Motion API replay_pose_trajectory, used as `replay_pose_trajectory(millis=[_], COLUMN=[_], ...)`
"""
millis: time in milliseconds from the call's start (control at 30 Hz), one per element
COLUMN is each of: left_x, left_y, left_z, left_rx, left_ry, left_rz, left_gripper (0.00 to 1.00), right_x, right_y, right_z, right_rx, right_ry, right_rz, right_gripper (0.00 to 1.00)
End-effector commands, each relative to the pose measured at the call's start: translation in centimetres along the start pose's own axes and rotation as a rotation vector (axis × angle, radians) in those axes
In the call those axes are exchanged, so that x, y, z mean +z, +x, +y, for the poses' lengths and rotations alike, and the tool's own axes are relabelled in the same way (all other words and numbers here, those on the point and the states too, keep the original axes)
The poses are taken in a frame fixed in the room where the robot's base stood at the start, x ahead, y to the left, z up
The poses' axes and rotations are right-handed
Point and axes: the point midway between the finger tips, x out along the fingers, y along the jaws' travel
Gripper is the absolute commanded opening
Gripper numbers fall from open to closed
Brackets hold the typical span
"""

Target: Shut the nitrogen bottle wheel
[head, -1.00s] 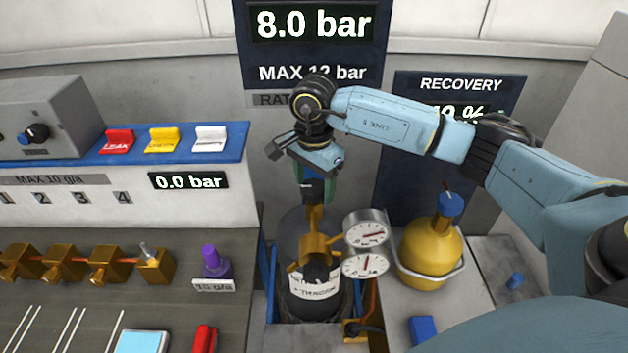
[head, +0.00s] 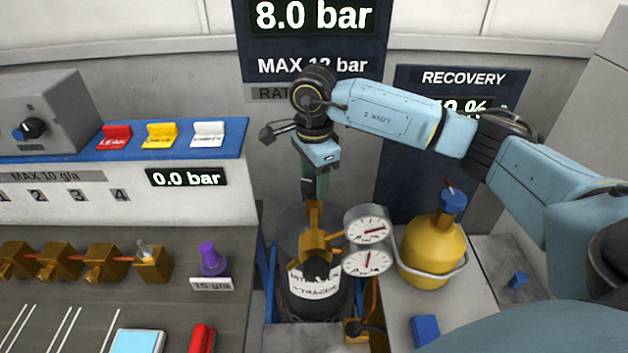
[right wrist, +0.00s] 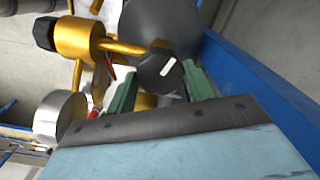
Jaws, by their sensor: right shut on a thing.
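The nitrogen bottle (head: 298,247) is dark grey with a white label. It stands upright in a blue frame, with a brass valve and regulator (head: 314,243) on top. The bottle wheel (right wrist: 152,76) is black with a white mark and sits at the end of the brass stem in the right wrist view. My right gripper (right wrist: 160,85) has its green fingers on both sides of the wheel and is shut on it. In the head view my right gripper (head: 315,192) points down at the valve top, where its fingers largely hide the wheel. My left gripper is out of view.
Two round gauges (head: 367,230) sit right beside the valve. A yellow recovery bottle (head: 432,252) stands further right. At left are a bench with brass valves (head: 103,263) and a purple knob (head: 213,258). Displays read 8.0 bar and 0.0 bar.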

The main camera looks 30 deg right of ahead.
Motion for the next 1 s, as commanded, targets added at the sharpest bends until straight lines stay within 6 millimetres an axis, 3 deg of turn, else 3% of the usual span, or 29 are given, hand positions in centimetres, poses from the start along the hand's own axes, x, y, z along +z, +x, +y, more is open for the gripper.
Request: replay_pose_trajectory(millis=[1000], left_x=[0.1], left_y=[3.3], left_z=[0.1], left_rx=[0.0], left_ry=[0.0], left_rz=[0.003], left_gripper=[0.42], right_x=[0.0], right_y=[-0.1], right_z=[-0.1], right_rx=[-0.003], right_ry=[0.953], right_rz=[-0.002], right_gripper=[0.3])
